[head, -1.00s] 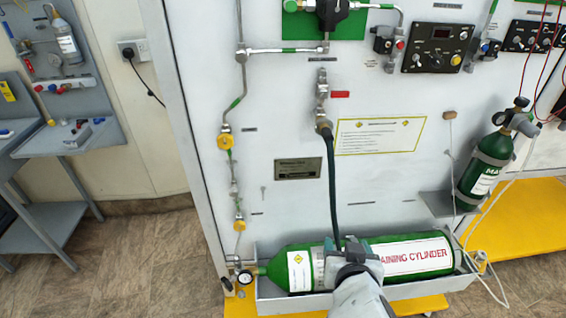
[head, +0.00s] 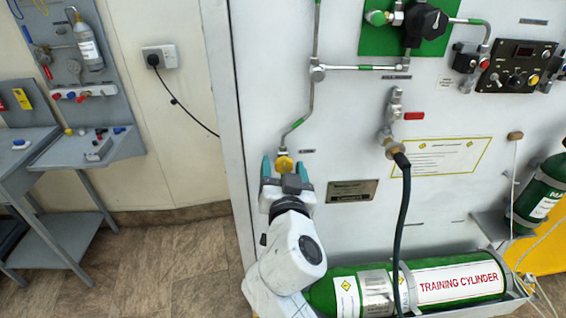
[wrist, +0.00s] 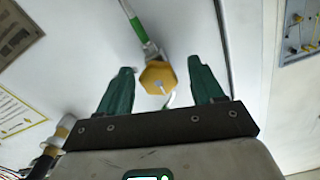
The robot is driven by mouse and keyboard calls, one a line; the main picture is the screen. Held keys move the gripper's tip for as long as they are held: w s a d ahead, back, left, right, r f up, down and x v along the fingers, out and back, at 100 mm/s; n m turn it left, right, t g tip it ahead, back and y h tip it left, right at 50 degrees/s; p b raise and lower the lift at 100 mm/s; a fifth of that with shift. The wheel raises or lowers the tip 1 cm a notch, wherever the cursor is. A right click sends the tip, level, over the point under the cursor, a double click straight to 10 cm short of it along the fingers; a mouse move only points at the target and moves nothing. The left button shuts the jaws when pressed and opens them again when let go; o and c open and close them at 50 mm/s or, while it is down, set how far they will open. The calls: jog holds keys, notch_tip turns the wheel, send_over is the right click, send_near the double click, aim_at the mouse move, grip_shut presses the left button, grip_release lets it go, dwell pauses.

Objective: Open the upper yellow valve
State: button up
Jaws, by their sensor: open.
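The upper yellow valve (head: 284,163) is a yellow knob on the thin metal pipe at the left part of the white panel. My gripper (head: 284,168) is open, with its teal fingers to either side of the valve in the head view. In the wrist view, the yellow hexagonal knob (wrist: 157,76) shows in the gap between the fingertips of my gripper (wrist: 160,72), with no visible contact. The depth between fingertips and knob is hard to tell. The lower yellow valve is hidden behind my arm.
The pipe with a green band (head: 297,124) rises from the valve. A black hose (head: 403,210) hangs to the right. The green training cylinder (head: 455,283) lies below. The panel's left edge (head: 226,130) is close by. A name plate (head: 352,191) is on the right.

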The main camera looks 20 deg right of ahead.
jog(key=shift+w+d, duration=0.3)
jog(key=shift+w, duration=0.3)
jog(key=shift+c, duration=0.4)
jog(key=c, duration=1)
